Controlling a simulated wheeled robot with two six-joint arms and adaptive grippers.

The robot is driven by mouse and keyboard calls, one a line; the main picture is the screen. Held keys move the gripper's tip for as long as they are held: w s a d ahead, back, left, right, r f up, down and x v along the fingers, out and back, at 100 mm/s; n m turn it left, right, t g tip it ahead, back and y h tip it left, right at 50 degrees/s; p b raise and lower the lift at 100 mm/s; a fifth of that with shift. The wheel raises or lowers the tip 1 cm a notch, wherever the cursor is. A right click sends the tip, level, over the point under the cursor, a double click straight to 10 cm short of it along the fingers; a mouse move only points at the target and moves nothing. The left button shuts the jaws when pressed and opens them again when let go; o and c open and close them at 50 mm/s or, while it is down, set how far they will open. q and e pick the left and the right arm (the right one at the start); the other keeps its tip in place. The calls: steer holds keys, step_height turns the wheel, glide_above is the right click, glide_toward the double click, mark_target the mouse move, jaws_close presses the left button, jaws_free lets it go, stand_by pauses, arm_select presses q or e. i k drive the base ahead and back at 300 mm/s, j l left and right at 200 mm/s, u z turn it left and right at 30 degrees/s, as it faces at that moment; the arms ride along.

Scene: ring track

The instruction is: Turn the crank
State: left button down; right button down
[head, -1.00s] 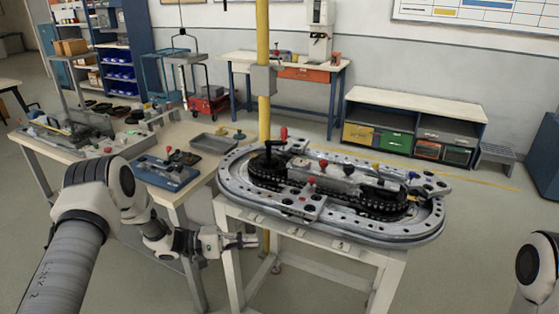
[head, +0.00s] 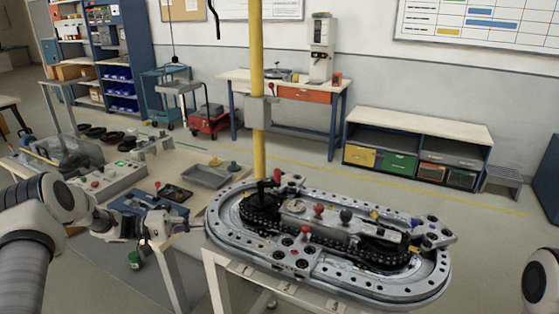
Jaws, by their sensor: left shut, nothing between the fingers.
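The crank (head: 277,176) has a red knob and a dark arm and stands over the left end of the oval ring track (head: 330,290). A black toothed chain (head: 258,218) runs around the sprocket under it. My left gripper (head: 192,227) is shut and empty, left of the track's left end and below the crank. It is apart from the crank in the picture. My right gripper is out of view; only a part of my right arm shows at the right edge.
Red, black and yellow knobs stand along the track's middle, such as a red knob (head: 318,211). A workbench with a grey tray (head: 207,177) and a blue fixture (head: 135,203) lies behind my left gripper. A yellow post (head: 259,140) rises behind the track.

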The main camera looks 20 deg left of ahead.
mark_target(263, 205)
steer(key=i, duration=1.15)
